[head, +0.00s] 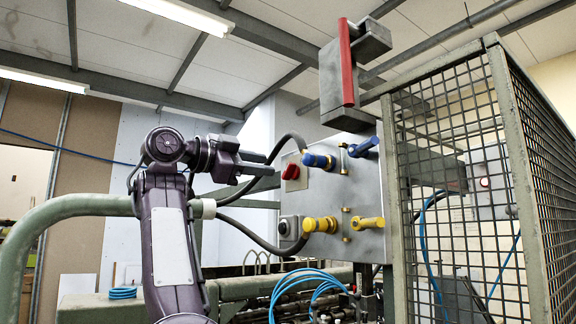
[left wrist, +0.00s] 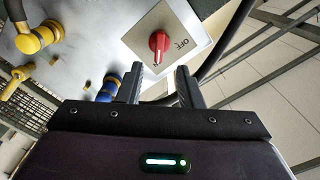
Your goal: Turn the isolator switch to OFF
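The isolator switch is a red rotary knob on a pale square plate marked OFF. The knob (left wrist: 160,43) shows near the top middle of the left wrist view, and the knob (head: 291,172) also shows in the head view, on the grey panel's left part. Its white-marked end points down in the wrist view, away from the OFF lettering (left wrist: 181,44) at its right. My left gripper (head: 267,163) is left of the knob in the head view. In the wrist view its two fingers (left wrist: 160,72) stand apart, with nothing between them, short of the knob. My right gripper is not visible.
The grey panel (head: 335,190) also carries blue fittings (head: 318,160) and yellow fittings (head: 320,225). Dark hoses (head: 262,172) curve near the gripper. A box with a red lever (head: 347,62) is above. A mesh cage (head: 460,190) stands at the right.

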